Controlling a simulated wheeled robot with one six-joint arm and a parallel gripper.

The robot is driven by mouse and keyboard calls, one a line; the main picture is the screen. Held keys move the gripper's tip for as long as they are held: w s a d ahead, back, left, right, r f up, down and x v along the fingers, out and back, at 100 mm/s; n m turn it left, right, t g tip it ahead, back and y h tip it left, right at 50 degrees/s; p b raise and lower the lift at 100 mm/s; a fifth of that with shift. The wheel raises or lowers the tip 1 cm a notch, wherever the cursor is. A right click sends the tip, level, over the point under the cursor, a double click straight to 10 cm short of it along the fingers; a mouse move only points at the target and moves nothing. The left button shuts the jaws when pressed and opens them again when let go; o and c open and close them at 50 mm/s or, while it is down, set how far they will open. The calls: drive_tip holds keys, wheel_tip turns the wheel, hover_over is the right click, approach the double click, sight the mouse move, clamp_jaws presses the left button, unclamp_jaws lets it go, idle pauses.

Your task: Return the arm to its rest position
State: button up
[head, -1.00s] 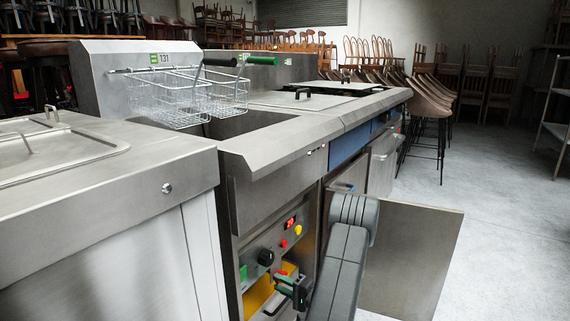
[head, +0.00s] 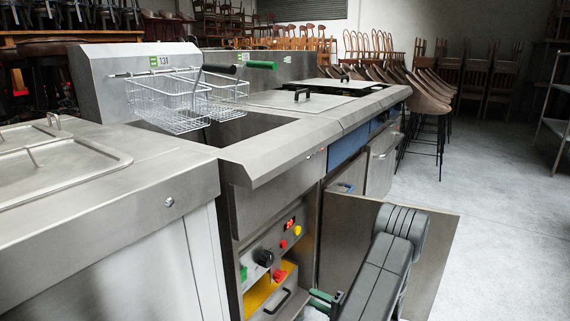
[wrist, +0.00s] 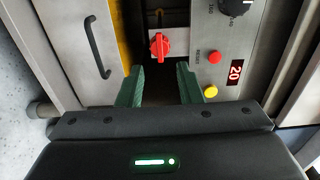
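My gripper (wrist: 161,85) shows in the wrist view with its two green fingers apart and nothing between them. It points at the fryer's control panel (wrist: 205,75), short of a red knob (wrist: 159,46). In the head view my gripper is low, in front of the open fryer cabinet, partly hidden by my dark arm and cut off by the bottom edge. The red knob (head: 280,275) and a black dial (head: 263,258) show inside the cabinet there.
The open cabinet door (head: 345,245) stands right behind my arm. A steel counter unit (head: 110,230) is at left. Wire baskets (head: 180,100) hang over the fryer. Stools (head: 425,105) stand farther back. Bare floor (head: 510,220) lies to the right.

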drive_tip(key=b, duration=0.3)
approach(272, 275)
drive_tip(key=w+a+f, duration=0.2)
drive_tip(key=w+a, duration=0.1)
drive_tip(key=a, duration=0.2)
drive_tip(key=m, duration=0.2)
drive_tip(key=r+m, duration=0.1)
drive_tip(key=m, duration=0.2)
drive_tip(key=shift+w+d+r+m, duration=0.1)
drive_tip(key=shift+w+r+m, duration=0.1)
drive_tip(key=shift+r+m, duration=0.15)
drive_tip(key=shift+r, duration=0.1)
